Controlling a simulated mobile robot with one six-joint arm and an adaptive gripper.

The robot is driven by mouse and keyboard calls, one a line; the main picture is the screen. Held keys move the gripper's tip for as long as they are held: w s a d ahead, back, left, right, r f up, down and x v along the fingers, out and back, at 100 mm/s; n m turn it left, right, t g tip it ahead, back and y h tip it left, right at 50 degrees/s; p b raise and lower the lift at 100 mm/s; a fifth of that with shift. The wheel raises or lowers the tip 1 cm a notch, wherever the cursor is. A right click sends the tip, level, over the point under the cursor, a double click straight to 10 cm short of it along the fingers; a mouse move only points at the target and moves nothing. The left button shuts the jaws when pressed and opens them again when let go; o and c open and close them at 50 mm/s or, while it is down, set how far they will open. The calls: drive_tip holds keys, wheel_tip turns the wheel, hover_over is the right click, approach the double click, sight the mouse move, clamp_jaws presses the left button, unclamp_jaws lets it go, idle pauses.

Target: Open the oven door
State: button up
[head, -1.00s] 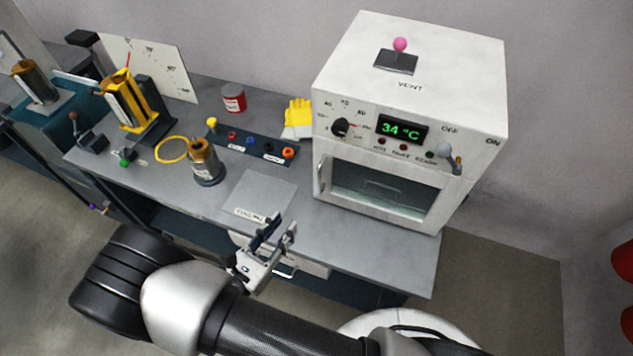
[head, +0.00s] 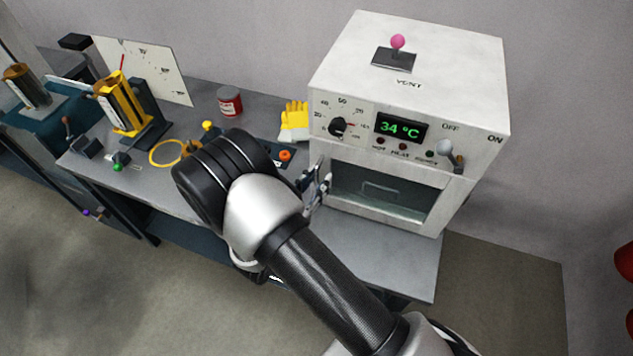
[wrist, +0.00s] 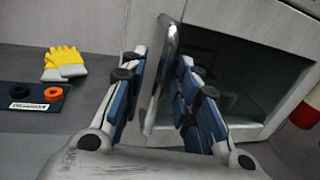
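The white oven (head: 400,80) stands at the right end of the bench. Its glass-windowed door (head: 385,195) is shut. The vertical metal handle (wrist: 164,72) is at the door's left side; my gripper largely covers it in the head view. My gripper (head: 317,185) is at the door's left edge. In the wrist view my gripper (wrist: 165,90) has its blue-padded fingers apart, one on each side of the handle. The handle shows between them, with gaps visible; I cannot tell whether either finger touches it.
Yellow gloves (head: 294,120) lie left of the oven, with a dark strip with coloured rings (wrist: 36,96) beside them. A red can (head: 229,101) stands behind. The bench in front of the oven (head: 380,260) is clear. A lever (head: 449,153) sticks out from the oven's front.

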clamp_jaws()
idle(0.4)
idle(0.4)
